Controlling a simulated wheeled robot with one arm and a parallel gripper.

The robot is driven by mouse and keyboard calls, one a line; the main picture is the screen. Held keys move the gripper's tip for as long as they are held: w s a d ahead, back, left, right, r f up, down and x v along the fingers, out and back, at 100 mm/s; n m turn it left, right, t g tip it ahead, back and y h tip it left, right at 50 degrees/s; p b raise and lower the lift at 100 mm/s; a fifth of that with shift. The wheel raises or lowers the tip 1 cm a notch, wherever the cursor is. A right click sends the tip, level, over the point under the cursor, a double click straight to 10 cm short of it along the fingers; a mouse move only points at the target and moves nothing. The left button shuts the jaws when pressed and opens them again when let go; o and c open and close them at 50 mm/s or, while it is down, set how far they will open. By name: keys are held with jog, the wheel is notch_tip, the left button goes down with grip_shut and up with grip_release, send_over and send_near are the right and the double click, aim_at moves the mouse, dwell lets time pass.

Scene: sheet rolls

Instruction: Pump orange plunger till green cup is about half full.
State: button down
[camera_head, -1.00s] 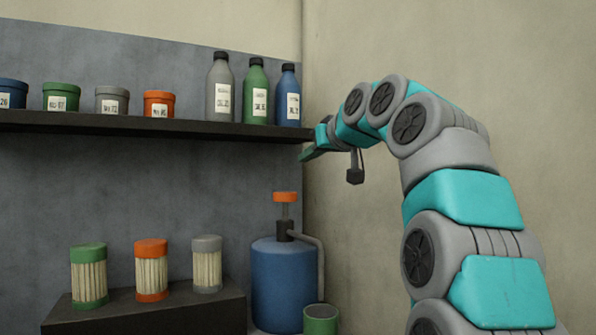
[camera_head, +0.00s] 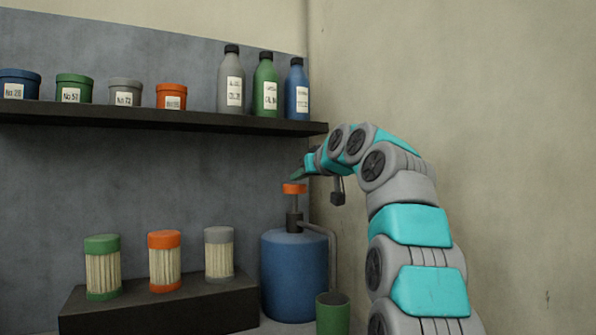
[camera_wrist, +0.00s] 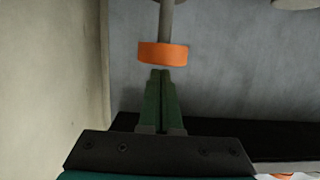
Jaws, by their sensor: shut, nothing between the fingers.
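The orange plunger (camera_head: 293,188) tops a thin rod on the dark neck of a blue tank (camera_head: 294,278). A grey spout pipe (camera_head: 331,252) bends down from the neck to the green cup (camera_head: 333,314), which stands at the tank's front right. The cup's inside is too dark to tell the level. My gripper (camera_head: 295,176) is just above the plunger in the head view. In the wrist view, the closed green fingertips (camera_wrist: 160,73) point at the orange plunger (camera_wrist: 163,53), very close to it. I cannot tell whether they touch. The fingers hold nothing.
A dark shelf (camera_head: 150,118) with several pots and bottles runs above, its right end near my wrist. A dark block (camera_head: 160,308) carrying green, orange and grey-capped containers stands left of the tank. A bare wall (camera_head: 480,130) is at the right.

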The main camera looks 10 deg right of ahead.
jog(key=shift+f, duration=0.1)
notch_tip(320, 180, down, 5)
jog(key=b, duration=0.4)
jog(key=shift+r, duration=0.2)
dwell(0.3)
notch_tip(320, 180, up, 4)
jog(key=p, duration=0.2)
jog(key=shift+p, duration=0.4)
jog(key=shift+s+d+r, duration=0.15)
jog(key=shift+s, duration=0.1)
jog(key=b+v, duration=0.1)
jog(key=v, duration=0.8)
jog(key=shift+s+b, duration=0.2)
jog(key=shift+b, duration=0.2)
